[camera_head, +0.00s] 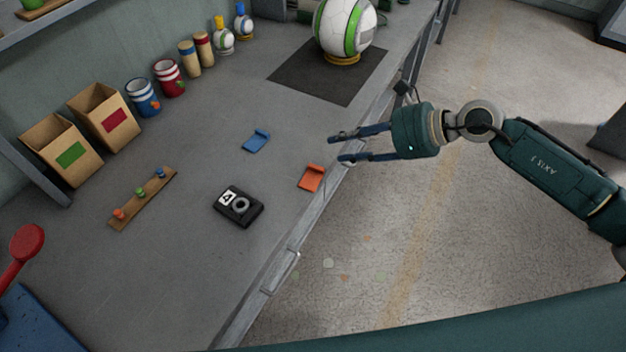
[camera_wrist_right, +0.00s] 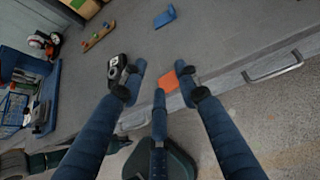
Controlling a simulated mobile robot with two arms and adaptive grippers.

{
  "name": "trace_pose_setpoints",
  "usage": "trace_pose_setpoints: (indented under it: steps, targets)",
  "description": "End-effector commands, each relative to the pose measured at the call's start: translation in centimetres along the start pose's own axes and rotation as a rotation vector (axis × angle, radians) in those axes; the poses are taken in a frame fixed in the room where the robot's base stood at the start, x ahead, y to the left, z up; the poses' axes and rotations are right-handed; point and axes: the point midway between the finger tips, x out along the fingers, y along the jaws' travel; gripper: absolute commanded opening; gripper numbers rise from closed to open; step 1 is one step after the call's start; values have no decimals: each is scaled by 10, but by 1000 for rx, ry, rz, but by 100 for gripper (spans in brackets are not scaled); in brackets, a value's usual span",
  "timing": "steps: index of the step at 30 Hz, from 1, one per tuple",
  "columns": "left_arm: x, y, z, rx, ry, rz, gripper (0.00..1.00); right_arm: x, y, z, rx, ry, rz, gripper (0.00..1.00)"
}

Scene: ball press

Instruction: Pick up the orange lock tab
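The orange lock tab (camera_head: 312,178) lies flat on the grey bench near its front edge. In the right wrist view the orange tab (camera_wrist_right: 168,82) shows between and beyond my finger ends. My right gripper (camera_head: 337,149) is open and empty, with its fingers spread, above the bench edge. In the head view it is just up and right of the tab, apart from it. In the right wrist view its dark blue fingers (camera_wrist_right: 160,72) are spread around the line to the tab. My left gripper is not in view.
A blue tab (camera_head: 256,140) and a black device with a dial (camera_head: 238,206) lie near the orange tab. A wooden strip with pegs (camera_head: 143,198) is farther left. A ball (camera_head: 345,28) stands on a dark mat (camera_head: 310,80). A metal handle (camera_wrist_right: 272,66) juts from the bench front.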

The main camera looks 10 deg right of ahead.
Motion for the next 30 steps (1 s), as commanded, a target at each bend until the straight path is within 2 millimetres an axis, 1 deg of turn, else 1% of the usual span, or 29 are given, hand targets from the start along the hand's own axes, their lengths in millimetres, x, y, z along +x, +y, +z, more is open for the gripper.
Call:
trace_pose_setpoints:
  steps: [1,3,6,8,12,15,20,25,27,30]
  targets:
    - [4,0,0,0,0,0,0,-3,-5,-24,-47,74,-16,32]
    - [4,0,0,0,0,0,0,-7,-10,-44,-89,145,-29,32]
    - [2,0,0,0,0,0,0,-4,-12,-56,-111,186,-35,32]
    - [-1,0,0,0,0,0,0,4,-12,-58,-113,189,-34,32]
    - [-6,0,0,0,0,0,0,27,-14,-61,-110,187,-34,32]
    - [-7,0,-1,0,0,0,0,38,-14,-63,-111,187,-35,32]
    - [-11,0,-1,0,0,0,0,49,-15,-64,-111,186,-36,32]
    - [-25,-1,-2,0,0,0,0,74,-15,-63,-109,185,-33,32]
    - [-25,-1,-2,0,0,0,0,85,-16,-66,-109,184,-34,32]
    - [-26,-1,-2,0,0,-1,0,94,-17,-69,-111,185,-35,32]
